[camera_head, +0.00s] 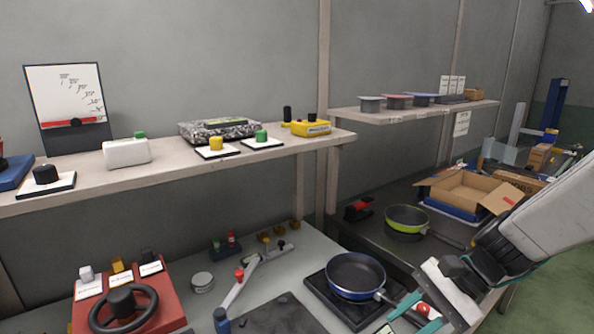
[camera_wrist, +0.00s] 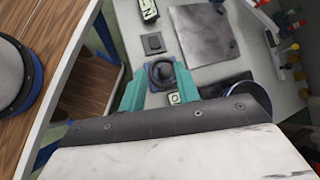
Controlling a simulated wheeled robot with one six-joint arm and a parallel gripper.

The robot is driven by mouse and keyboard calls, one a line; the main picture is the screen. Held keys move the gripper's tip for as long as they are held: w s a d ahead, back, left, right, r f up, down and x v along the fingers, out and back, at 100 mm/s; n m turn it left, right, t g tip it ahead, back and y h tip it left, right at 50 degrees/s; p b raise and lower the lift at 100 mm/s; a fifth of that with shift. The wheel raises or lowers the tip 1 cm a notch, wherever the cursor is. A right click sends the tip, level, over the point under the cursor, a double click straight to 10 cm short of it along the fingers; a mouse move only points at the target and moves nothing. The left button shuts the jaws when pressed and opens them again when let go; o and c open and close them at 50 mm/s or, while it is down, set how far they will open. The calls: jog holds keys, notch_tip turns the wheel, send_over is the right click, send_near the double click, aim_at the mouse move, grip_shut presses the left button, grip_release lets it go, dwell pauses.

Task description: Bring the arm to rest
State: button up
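My gripper (camera_head: 410,312) is at the lower right of the head view, with its two teal fingers spread over the front of the work table. The fingers also show in the wrist view (camera_wrist: 160,88), apart with nothing held between them. A black round-topped knob (camera_wrist: 161,72) on the table shows in the gap beyond the fingers. My arm comes in from the right edge of the head view. A blue pan (camera_head: 352,268) sits on a black burner plate (camera_head: 318,287), left of my gripper; part of the pan is behind my gripper in the wrist view.
A red ball (camera_head: 422,309) shows by my fingers. A green pan (camera_head: 406,217) and an open cardboard box (camera_head: 466,190) stand behind my gripper. A red wheel device (camera_head: 168,308) stands at lower left. A shelf (camera_head: 180,170) runs along the wall.

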jog(key=s+d+r+n+t+h, duration=0.2)
jog(key=s+d+r+n+h, duration=0.5)
jog(key=s, duration=0.5)
notch_tip(320, 180, up, 3)
jog(key=n+h, duration=0.2)
jog(key=n, duration=0.1)
jog(key=shift+d+n, duration=0.25)
jog(key=shift+n, duration=0.15)
dwell(1.0)
